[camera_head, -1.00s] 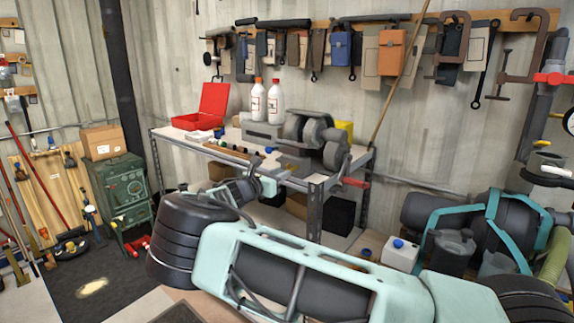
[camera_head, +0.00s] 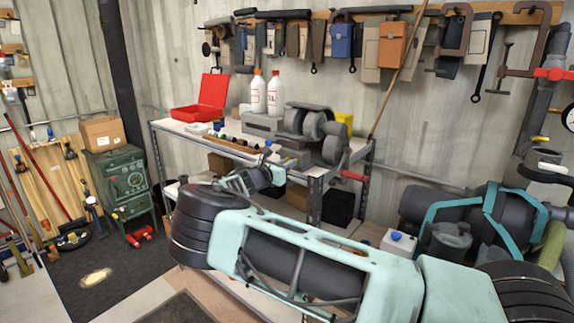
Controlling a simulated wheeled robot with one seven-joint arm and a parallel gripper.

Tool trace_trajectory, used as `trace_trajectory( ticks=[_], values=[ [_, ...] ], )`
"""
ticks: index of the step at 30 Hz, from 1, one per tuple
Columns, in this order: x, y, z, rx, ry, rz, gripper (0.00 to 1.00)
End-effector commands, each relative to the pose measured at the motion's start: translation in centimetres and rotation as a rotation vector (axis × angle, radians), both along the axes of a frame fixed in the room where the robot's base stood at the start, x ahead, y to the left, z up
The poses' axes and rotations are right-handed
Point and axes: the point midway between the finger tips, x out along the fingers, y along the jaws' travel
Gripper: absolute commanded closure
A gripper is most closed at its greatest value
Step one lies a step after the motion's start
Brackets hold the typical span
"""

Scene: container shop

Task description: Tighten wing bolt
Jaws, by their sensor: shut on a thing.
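My gripper (camera_head: 275,166) is small in the head view, at the front edge of the workbench (camera_head: 187,138). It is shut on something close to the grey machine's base. The wing bolt is too small and too hidden by my gripper and wrist to make out. The grey bench machine (camera_head: 305,130) with its round wheels stands at the bench's right end, just behind my gripper. A red handle (camera_head: 353,176) sticks out at its front right.
Two white bottles (camera_head: 259,94) and an open red case (camera_head: 206,101) stand on the bench. A yellow item (camera_head: 345,119) is behind the machine. A green cabinet (camera_head: 121,182) stands at left. A white canister (camera_head: 398,242) is at right. Dark floor at left is partly clear.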

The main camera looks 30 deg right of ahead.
Motion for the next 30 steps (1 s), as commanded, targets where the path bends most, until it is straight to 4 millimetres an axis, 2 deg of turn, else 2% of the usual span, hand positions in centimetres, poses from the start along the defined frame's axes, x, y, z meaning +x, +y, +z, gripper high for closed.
trace_trajectory(
  ticks=[11, 30],
  values=[
    [-0.09, -0.01, -0.64, 0.055, -0.148, 0.000, 1.00],
    [-0.37, -0.09, -1.01, 0.258, -0.709, -0.001, 1.00]
  ],
)
